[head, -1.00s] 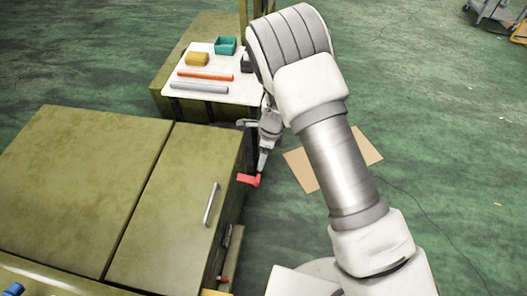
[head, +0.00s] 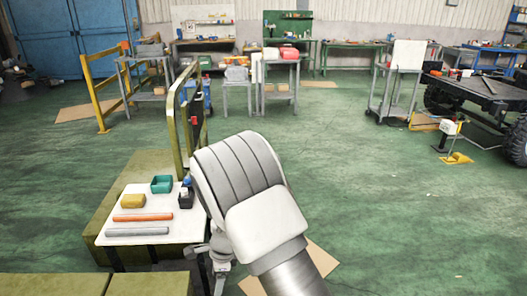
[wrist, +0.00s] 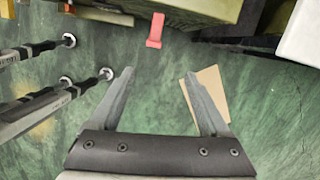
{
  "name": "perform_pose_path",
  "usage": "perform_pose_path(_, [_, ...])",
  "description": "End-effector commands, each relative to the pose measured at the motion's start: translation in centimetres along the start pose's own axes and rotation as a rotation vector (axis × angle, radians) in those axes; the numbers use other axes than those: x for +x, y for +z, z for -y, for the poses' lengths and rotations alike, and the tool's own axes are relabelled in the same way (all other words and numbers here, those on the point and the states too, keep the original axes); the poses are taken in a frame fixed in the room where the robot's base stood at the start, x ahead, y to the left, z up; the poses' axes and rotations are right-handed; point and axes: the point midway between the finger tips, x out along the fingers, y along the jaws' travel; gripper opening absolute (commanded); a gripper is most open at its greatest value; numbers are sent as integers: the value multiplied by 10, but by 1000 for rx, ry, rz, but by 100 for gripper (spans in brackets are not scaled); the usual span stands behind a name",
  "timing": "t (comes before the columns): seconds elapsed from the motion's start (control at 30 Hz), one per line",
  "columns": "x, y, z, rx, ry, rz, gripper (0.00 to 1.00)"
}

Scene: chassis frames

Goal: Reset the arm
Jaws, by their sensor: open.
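My gripper (wrist: 160,100) is open in the wrist view, with its two grey fingers spread and nothing between them. The green floor shows past the fingers. In the head view my arm rises from the bottom edge, and part of my gripper (head: 220,262) shows low beside the white table, its fingertips not clear there. A red handle (wrist: 156,30) sticks out from the olive cabinet (wrist: 190,8) beyond the fingers in the wrist view, apart from them.
A white table (head: 122,222) at the left holds a teal bin (head: 161,184), a yellow block (head: 133,201), an orange bar (head: 143,217) and a grey bar (head: 138,231). An olive cabinet top (head: 55,285) lies at lower left. Open green floor (head: 400,220) spreads to the right.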

Motion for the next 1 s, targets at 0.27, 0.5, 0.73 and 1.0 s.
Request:
perform_pose_path(0.27, [-108, -16, 1, -211, -69, 43, 80])
perform_pose_path(0.5, [-187, -35, -15, -404, -131, 41, 80])
perform_pose_path(0.73, [-255, -56, -41, -591, -192, 3, 80])
perform_pose_path(1.0, [-320, -81, -84, -810, -245, -86, 80])
